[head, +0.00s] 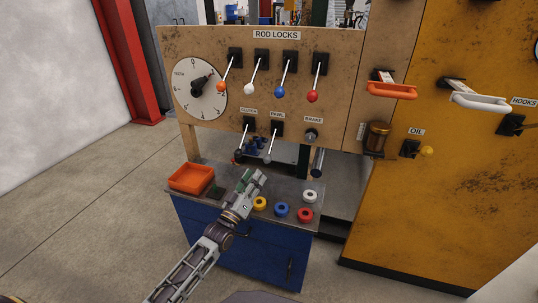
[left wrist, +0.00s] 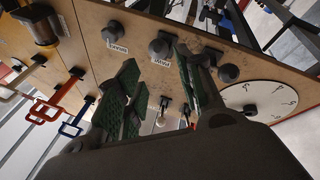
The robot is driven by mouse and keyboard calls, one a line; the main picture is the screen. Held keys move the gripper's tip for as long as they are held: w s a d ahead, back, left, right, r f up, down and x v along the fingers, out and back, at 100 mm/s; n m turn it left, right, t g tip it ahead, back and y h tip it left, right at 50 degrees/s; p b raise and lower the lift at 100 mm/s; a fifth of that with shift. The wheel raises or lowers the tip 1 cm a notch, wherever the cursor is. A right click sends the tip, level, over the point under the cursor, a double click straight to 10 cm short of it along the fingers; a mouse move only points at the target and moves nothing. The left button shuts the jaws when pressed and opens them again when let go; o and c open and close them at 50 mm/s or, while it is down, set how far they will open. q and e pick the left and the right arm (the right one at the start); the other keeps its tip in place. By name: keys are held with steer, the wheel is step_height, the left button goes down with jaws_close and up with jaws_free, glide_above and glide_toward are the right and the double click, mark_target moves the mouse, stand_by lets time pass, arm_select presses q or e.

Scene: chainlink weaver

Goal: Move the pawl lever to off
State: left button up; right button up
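The pawl lever (head: 269,146) hangs down from its dark mount under the PAWL label on the wooden panel, with a grey knob at its low end. The clutch lever (head: 242,142) hangs down beside it on the left. My left gripper (head: 254,178) is over the bench, below and in front of these levers, and touches neither. In the left wrist view my left gripper (left wrist: 160,95) has its green-padded fingers spread apart with nothing held. The PAWL label (left wrist: 161,62) shows upside down there, beyond the gap between the fingers. My right gripper is not in view.
Rod-lock levers with coloured knobs and a dial (head: 200,92) are above. The brake knob (head: 311,135) is right of the pawl lever. An orange tray (head: 191,178) and several coloured rings are on the bench. An amber jar (head: 377,138) is at the right.

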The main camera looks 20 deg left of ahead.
mark_target(265, 159)
arm_select(q)
steer(key=shift+b+x, duration=0.85)
steer(key=shift+x, duration=4.4)
steer(key=shift+b+x, duration=0.35)
steer(key=shift+x, duration=0.45)
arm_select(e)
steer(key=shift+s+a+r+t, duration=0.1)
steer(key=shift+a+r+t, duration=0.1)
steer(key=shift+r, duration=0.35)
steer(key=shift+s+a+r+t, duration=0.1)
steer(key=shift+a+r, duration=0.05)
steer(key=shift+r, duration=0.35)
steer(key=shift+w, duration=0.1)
